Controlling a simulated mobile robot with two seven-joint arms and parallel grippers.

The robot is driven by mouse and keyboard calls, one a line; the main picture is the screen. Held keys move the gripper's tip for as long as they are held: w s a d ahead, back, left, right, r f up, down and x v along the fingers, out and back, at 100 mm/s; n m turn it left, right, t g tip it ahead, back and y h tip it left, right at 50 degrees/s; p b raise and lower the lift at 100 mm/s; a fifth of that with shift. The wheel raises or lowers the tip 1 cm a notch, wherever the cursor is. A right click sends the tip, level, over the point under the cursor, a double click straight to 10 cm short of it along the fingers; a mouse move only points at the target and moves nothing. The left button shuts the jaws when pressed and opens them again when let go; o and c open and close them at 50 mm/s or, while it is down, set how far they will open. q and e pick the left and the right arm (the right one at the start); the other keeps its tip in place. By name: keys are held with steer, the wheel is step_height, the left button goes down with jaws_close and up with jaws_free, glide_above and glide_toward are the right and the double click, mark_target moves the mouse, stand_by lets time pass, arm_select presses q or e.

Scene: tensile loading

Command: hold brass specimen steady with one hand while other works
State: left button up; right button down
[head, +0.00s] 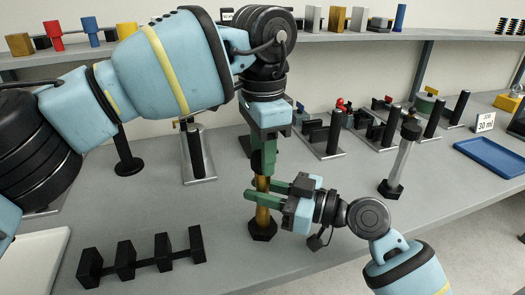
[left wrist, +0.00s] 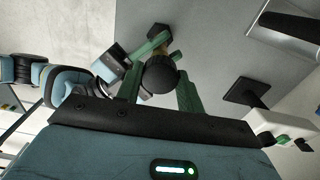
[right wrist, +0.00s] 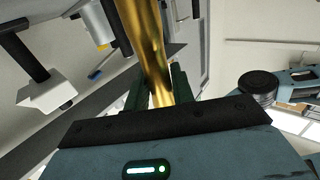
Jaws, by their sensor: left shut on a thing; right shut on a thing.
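The brass specimen (head: 262,215) stands upright on a black hexagonal base (head: 263,231) on the grey bench. My left gripper (head: 263,168) comes down from above with its fingers around the top end. In the left wrist view, a round black cap (left wrist: 160,74) sits between the green fingers (left wrist: 160,92). My right gripper (head: 264,194) reaches in from the right, lower down, and is shut on the brass shaft. In the right wrist view, the shaft (right wrist: 146,40) passes between the right fingers (right wrist: 158,92). The left fingers hide the cap in the head view.
A grey specimen (head: 403,155) with black ends stands to the right. A black rack (head: 140,258) lies at front left, a blue tray (head: 495,158) at far right. Several fixtures (head: 320,135) line the back, below a shelf (head: 350,36).

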arm_select(q)
steer(key=o, duration=1.1)
steer(key=shift+r, duration=0.15)
steer(key=shift+r, duration=2.15)
steer(key=shift+c, duration=0.6)
